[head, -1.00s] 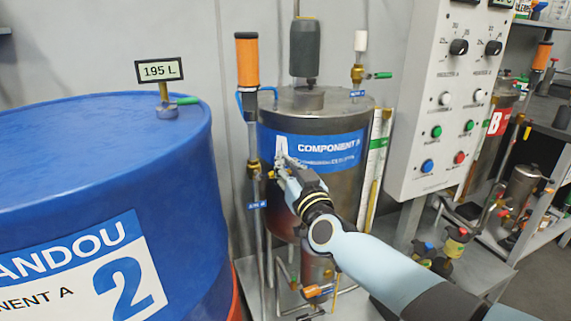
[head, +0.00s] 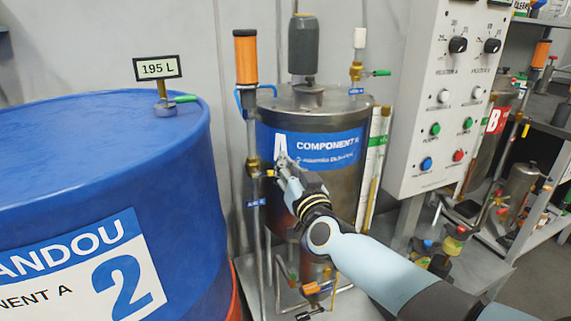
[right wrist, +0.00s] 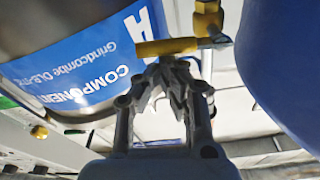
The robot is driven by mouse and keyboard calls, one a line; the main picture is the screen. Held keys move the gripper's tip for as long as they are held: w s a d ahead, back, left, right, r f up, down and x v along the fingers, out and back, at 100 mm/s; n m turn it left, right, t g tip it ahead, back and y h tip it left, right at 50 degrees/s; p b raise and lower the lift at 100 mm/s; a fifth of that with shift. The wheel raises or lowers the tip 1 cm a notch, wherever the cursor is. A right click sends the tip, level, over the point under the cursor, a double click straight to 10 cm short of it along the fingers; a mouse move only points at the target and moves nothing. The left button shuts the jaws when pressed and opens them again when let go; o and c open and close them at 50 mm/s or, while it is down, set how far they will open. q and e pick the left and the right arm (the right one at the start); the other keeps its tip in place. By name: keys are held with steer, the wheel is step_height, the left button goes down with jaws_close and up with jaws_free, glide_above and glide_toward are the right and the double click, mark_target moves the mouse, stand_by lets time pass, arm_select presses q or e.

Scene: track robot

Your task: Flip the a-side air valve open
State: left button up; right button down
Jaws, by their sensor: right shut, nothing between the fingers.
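The A-side air valve (head: 253,166) is a small brass valve on the thin vertical pipe left of the Component A tank (head: 335,185). A blue label (head: 256,203) hangs below it. In the right wrist view the valve's yellow handle (right wrist: 165,47) sticks out sideways from the brass body (right wrist: 208,18), across the pipe's line. My right gripper (head: 281,159) is shut and empty, close to the handle in front of the tank. In the right wrist view its fingertips (right wrist: 167,70) lie just below the handle; I cannot tell whether they touch. My left gripper is not in view.
A big blue drum (head: 100,170) stands close on the left with a gauge reading 195 L (head: 157,68). A control panel (head: 440,100) is at the right. Pipes and an orange-handled valve (head: 318,287) are below the tank. A narrow gap separates drum and pipe.

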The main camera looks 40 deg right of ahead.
step_height(320, 180, down, 7)
steer(key=a+m+g+h+b, duration=0.1)
steer(key=m+g, duration=0.1)
steer(key=m, duration=1.3)
steer(key=shift+w+a+h, duration=0.2)
steer(key=shift+a+h, duration=0.1)
steer(key=shift+a, duration=0.1)
